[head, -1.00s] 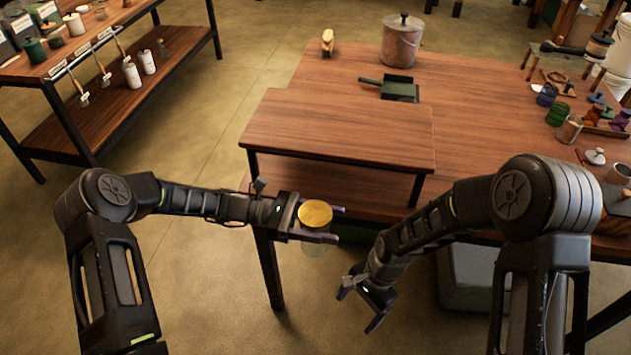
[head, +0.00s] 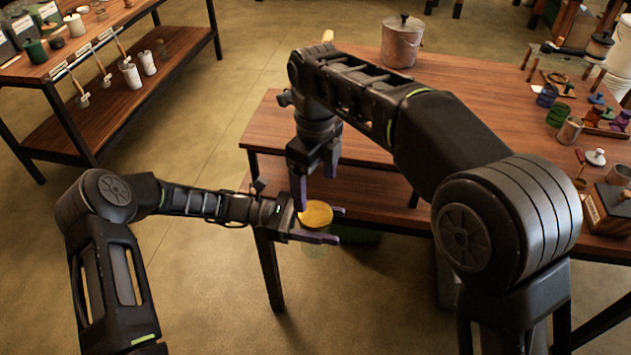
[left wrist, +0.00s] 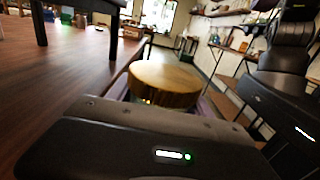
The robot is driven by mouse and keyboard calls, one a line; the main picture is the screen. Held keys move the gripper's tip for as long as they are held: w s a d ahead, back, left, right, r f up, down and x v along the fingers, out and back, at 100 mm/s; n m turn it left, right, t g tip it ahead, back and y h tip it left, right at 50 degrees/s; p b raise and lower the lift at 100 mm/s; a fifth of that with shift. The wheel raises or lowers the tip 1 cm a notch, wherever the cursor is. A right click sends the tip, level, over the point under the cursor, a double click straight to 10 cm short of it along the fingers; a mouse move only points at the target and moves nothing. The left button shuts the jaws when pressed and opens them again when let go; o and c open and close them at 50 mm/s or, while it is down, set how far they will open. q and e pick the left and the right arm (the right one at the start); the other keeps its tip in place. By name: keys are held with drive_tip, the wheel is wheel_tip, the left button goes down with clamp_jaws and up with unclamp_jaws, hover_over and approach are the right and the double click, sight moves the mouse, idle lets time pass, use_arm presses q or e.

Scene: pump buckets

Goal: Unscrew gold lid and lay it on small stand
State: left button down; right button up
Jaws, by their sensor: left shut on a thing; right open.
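A glass jar (head: 314,250) with a gold lid (head: 315,213) is held upright in front of the table. My left gripper (head: 322,224) is shut on the jar, with its fingers on either side just below the lid. The gold lid fills the middle of the left wrist view (left wrist: 165,82). My right gripper (head: 316,178) is open and empty, pointing down just above and behind the lid, apart from it.
A lidded metal bucket (head: 402,42) stands at the back of the table. Several small coloured items and a cup (head: 569,131) are at the table's right. A shelf (head: 130,85) with white bottles stands at the left. The floor between is clear.

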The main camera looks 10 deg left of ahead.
sight(316, 213)
drive_tip(key=shift+f, duration=0.2)
drive_tip(key=shift+f, duration=3.9)
drive_tip(key=shift+c, duration=0.2)
drive_tip(key=c, duration=1.4)
drive_tip(key=n, duration=1.2)
drive_tip(key=shift+n, duration=0.4)
drive_tip(key=n, duration=0.4)
drive_tip(key=shift+r, duration=0.1)
